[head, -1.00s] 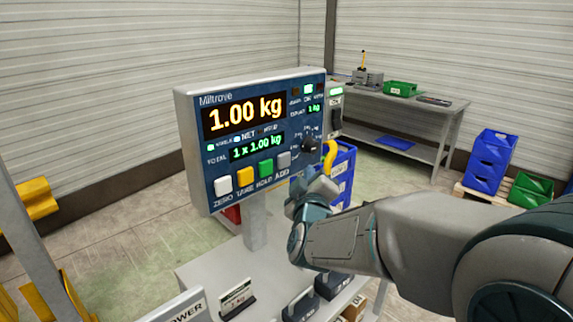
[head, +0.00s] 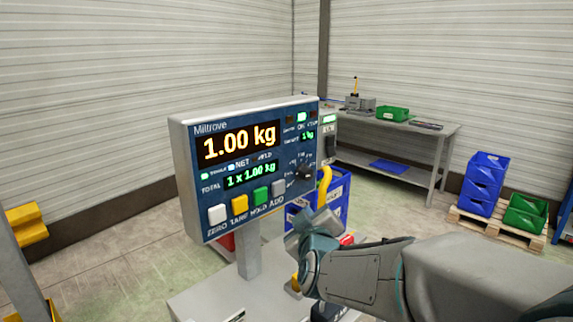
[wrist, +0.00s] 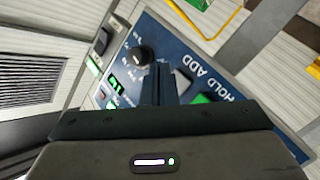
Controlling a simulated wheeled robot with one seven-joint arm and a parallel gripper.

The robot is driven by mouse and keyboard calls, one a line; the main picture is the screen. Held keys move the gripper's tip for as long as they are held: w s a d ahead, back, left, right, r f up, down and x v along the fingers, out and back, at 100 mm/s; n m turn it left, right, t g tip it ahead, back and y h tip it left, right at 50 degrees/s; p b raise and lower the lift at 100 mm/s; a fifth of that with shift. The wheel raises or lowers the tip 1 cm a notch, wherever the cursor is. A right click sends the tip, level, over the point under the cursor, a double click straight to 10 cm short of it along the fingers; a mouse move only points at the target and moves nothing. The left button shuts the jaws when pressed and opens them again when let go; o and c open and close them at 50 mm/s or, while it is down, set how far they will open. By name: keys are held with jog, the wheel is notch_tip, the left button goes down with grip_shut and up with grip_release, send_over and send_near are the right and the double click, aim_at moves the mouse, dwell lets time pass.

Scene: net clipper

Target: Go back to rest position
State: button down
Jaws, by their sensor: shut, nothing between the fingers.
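My gripper (wrist: 159,84) shows in the wrist view with its two fingers together and nothing between them. It points toward the scale's blue control panel (head: 250,165), near the dark knob (wrist: 139,56) and the grey ADD button (wrist: 183,82). In the head view my wrist (head: 320,232) is right of and below the panel, and the fingertips are hard to make out there. The upper display (head: 240,141) reads 1.00 kg and the lower display (head: 252,176) reads 1 x 1.00 kg. White, yellow, green and grey buttons line the panel's lower edge.
The scale's platform (head: 215,290) lies below the panel. A blue crate (head: 335,195) stands behind my wrist. A workbench (head: 400,130) with a green bin (head: 393,113) is at the back. Blue bins (head: 484,182) stand on a pallet at the right. Open floor lies between.

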jog(key=s+d+f+m+g, duration=0.3)
jog(key=s+f+g, duration=0.1)
jog(key=s, duration=0.4)
jog(key=s+d+f+m+g, duration=0.3)
jog(key=s+d+f+g, duration=0.1)
jog(key=s, duration=0.5)
jog(key=s+d+f+m+g+h, duration=0.1)
jog(key=s+d+f+m+g, duration=0.2)
jog(key=s, duration=0.5)
jog(key=f+g, duration=0.1)
jog(key=g, duration=0.1)
jog(key=shift+s+d+g, duration=0.15)
jog(key=shift+d+g, duration=0.25)
